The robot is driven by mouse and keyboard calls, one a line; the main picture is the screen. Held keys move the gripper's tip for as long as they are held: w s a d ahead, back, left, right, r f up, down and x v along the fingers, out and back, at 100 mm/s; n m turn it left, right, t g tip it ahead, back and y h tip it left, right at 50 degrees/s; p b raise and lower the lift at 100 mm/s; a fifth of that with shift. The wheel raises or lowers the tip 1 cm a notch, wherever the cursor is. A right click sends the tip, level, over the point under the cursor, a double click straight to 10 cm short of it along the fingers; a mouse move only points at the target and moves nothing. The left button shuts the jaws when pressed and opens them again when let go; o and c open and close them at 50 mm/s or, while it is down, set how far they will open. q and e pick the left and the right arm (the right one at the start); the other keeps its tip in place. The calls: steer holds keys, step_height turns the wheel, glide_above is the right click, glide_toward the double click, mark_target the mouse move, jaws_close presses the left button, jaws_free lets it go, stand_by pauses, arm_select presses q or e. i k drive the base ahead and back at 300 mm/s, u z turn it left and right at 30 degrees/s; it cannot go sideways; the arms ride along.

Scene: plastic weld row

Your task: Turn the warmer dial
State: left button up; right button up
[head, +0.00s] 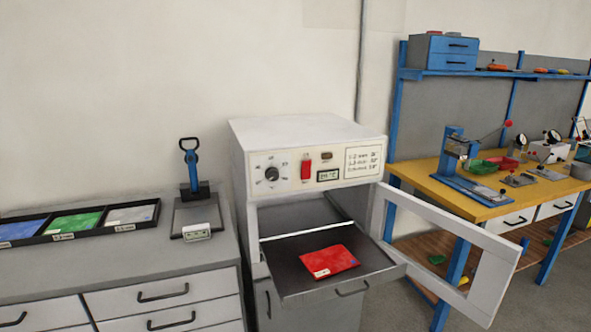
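The warmer (300,135) is a pale box-shaped unit in the middle of the head view. Its dial (271,174) is a dark round knob at the left of the front panel, with marks around it. A red switch (306,169) and a small display (328,175) sit to the right of the dial. The warmer's door (497,262) stands open to the right. Its dark tray (300,284) is pulled out, and a red sheet (326,262) with a small label lies on it. Neither of my grippers shows in the view.
A grey drawer counter (100,278) on the left holds a black tray (77,240) of blue, green and grey sheets. A small device with a blue handle (191,160) stands beside it. A yellow-topped workbench (465,202) with tools is at right. The open door and tray project forward.

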mark_target(272, 174)
steer(key=u, duration=0.4)
steer(key=i, duration=0.85)
steer(key=u, duration=0.6)
